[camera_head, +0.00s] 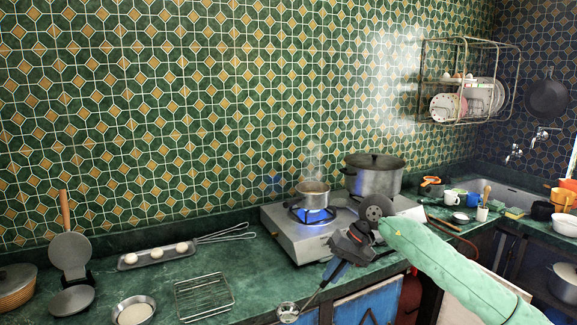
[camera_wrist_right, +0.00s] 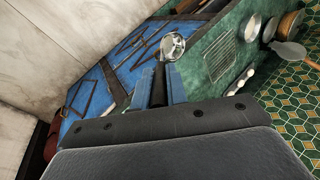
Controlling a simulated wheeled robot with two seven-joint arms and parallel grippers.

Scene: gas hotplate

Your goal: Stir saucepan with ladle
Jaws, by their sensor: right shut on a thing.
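The saucepan (camera_head: 312,190) is a small metal pan on the left burner of the gas hotplate (camera_head: 290,236), over a blue flame, with steam above it. My right gripper (camera_head: 336,268) is in front of the hotplate, below and to the right of the saucepan. It is shut on the handle of the ladle (camera_head: 288,312). The ladle's bowl hangs down to the left, by the counter's front edge. In the right wrist view the ladle's bowl (camera_wrist_right: 172,46) sticks out beyond the fingers (camera_wrist_right: 160,88). My left gripper is out of view.
A large lidded pot (camera_head: 374,178) stands on the hotplate's right side, close to my right arm. A wire rack (camera_head: 204,296), a tray with white balls (camera_head: 157,256) and a small bowl (camera_head: 134,312) lie on the counter to the left. The air above the saucepan is free.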

